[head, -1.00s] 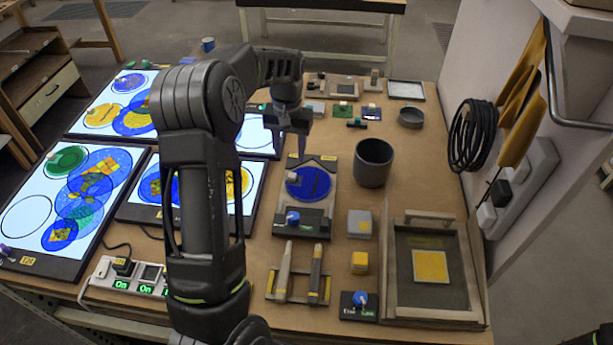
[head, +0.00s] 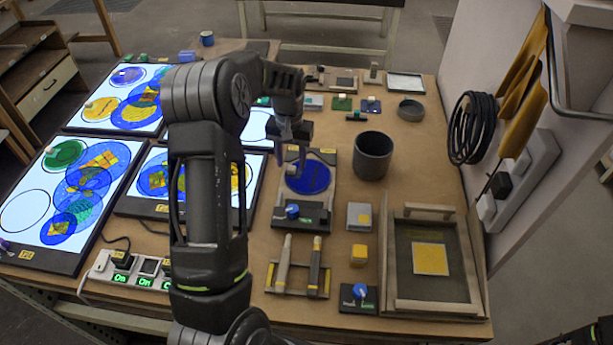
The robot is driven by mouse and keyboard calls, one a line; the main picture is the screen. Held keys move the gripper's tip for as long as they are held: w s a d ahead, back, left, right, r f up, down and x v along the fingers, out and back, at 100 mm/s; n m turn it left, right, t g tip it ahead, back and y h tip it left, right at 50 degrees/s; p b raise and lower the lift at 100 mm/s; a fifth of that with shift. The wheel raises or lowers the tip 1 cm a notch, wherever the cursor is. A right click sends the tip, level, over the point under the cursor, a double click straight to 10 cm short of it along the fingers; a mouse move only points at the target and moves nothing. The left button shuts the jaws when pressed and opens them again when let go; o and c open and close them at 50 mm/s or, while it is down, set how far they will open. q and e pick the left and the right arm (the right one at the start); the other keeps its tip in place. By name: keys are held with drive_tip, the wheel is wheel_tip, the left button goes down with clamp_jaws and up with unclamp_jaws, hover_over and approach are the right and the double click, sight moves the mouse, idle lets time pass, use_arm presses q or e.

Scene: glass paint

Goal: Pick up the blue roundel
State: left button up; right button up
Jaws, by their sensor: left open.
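A plain blue roundel (head: 314,180) lies flat on a dark grey stand (head: 316,215) in the middle of the table, with a small pale grip block on its left part. My left gripper (head: 290,160) points down at the roundel's upper left edge, near that block. Its fingers are open, and nothing shows held between them. I cannot tell whether the fingertips touch the block.
Lit panels (head: 75,200) with coloured discs stand on the left. A dark grey cup (head: 373,155) stands to the right of the roundel. A yellow cube (head: 358,255), a tool rack (head: 298,280) and a framed tray (head: 432,308) lie nearer the front.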

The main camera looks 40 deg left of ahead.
use_arm(q)
wheel_tip(320, 180, down, 2)
drive_tip(key=shift+f+b, duration=0.1)
drive_tip(key=shift+b, duration=0.3)
drive_tip(key=shift+c, duration=0.5)
clamp_jaws()
idle(1.0)
